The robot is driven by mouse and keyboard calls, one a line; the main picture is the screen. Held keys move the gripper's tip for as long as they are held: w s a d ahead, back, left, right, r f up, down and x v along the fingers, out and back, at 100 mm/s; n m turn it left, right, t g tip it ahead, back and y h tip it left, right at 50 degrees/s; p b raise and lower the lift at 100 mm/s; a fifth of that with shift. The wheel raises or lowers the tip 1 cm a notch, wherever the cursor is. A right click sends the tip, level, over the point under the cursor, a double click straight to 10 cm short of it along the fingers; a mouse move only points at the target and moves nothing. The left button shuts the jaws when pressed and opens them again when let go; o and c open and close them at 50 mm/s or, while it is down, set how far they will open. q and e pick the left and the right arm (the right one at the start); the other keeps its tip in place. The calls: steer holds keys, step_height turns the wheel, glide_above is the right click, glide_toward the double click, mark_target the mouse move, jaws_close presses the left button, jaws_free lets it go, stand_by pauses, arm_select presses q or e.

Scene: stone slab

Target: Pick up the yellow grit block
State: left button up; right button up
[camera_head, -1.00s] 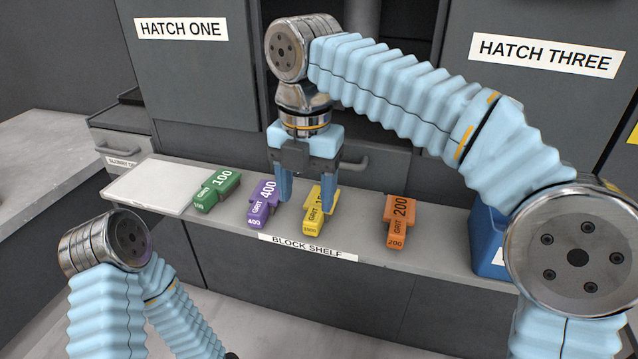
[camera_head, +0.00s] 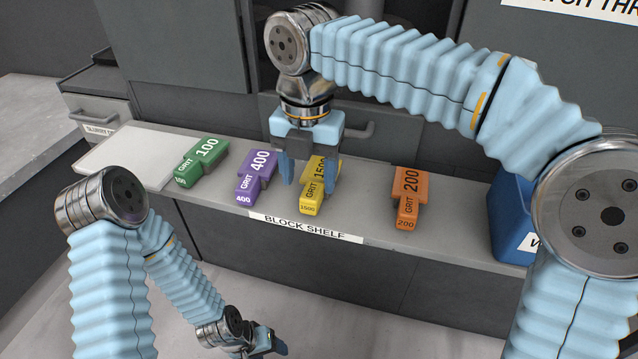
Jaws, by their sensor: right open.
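The yellow grit block (camera_head: 312,200), marked 1500, lies on the block shelf (camera_head: 365,215) between the purple and orange blocks. My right gripper (camera_head: 308,176) points down over it with its fingers apart. One blue finger is left of the block, by the gap to the purple block, and the other is at its right side, partly covering it. I cannot tell whether either finger touches it. My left gripper (camera_head: 268,347) is low at the bottom of the view, away from the shelf; its jaws are too small and cut off to read.
A purple 400 block (camera_head: 246,184) lies close on the left, with a green 100 block (camera_head: 190,172) beyond it. An orange 200 block (camera_head: 407,211) lies to the right. A blue container (camera_head: 508,225) stands at the right end. A white slab (camera_head: 125,155) lies at the left end.

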mark_target(311, 192)
steer(key=f, duration=0.4)
steer(key=shift+s+d+f+b, duration=0.15)
steer(key=shift+s+f+b, duration=0.1)
steer(key=shift+b, duration=0.15)
steer(key=shift+r, duration=0.1)
jaws_close()
